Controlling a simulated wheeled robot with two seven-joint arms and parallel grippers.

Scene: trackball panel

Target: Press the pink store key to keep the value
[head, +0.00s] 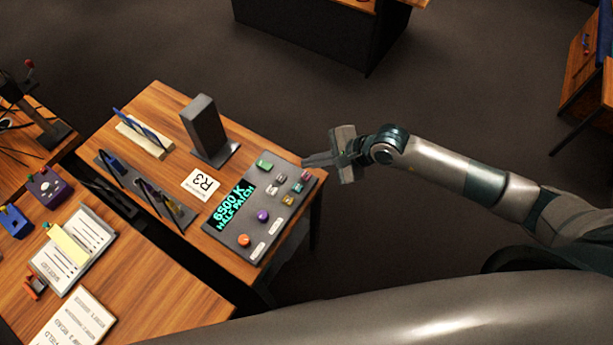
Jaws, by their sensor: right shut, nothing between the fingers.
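The dark trackball panel (233,226) lies on the wooden desk near its right edge. Its display (234,207) reads "6500 K HALF PATCH" in cyan. A small pinkish-red key (304,177), which looks like the pink store key, sits at the panel's far right corner. Other small keys lie beside it, with a green key (264,166) at the far left. A purple ball (262,216) and an orange ball (243,240) sit nearer. My right gripper (306,161) is shut and empty, its tips beyond the pinkish key; contact is not visible. My left gripper is not in view.
A dark upright block (206,128) stands behind the panel. An R3 card (201,184) lies to its left. Another desk with papers (78,318) fills the lower left. Open floor lies right of the desk.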

